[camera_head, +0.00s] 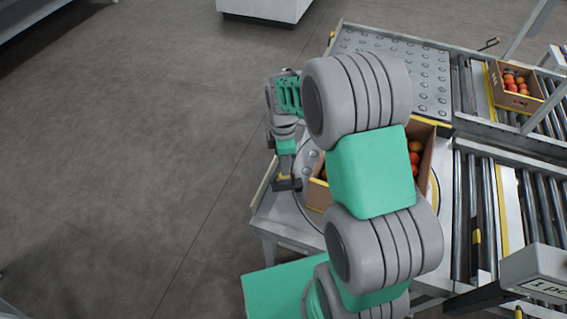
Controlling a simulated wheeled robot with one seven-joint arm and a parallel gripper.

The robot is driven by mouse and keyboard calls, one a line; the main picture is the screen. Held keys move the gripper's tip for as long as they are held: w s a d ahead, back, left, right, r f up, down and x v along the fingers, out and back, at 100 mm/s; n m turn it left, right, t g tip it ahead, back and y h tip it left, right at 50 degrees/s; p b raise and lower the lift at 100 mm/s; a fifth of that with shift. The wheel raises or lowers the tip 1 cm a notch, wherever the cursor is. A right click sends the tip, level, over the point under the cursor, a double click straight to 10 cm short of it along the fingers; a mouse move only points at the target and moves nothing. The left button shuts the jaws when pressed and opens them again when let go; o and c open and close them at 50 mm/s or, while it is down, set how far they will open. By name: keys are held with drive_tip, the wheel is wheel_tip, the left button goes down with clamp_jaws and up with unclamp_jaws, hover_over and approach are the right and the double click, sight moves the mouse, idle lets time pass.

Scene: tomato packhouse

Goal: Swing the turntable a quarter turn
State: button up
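The turntable (307,163) is a round grey plate with ball rollers, set in a metal table. A cardboard box (318,196) of red and orange tomatoes stands on it. My arm hides much of the box and plate. My gripper (286,183) points down beside the left of the box, over the table's left edge in the picture. A gap shows between the gripper and the box. The fingers are small and dark, and I cannot tell their opening. Contact with the turntable or its rim cannot be made out.
A ball-transfer table (425,80) adjoins at the back. Roller conveyors (480,215) run on the right, with another tomato box (515,98) farther back. A labelled grey unit (540,270) stands at lower right. The floor (130,170) at left is clear.

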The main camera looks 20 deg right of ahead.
wheel_tip(320, 180, down, 4)
drive_tip(key=shift+s, duration=0.1)
clamp_jaws()
idle(0.4)
idle(1.1)
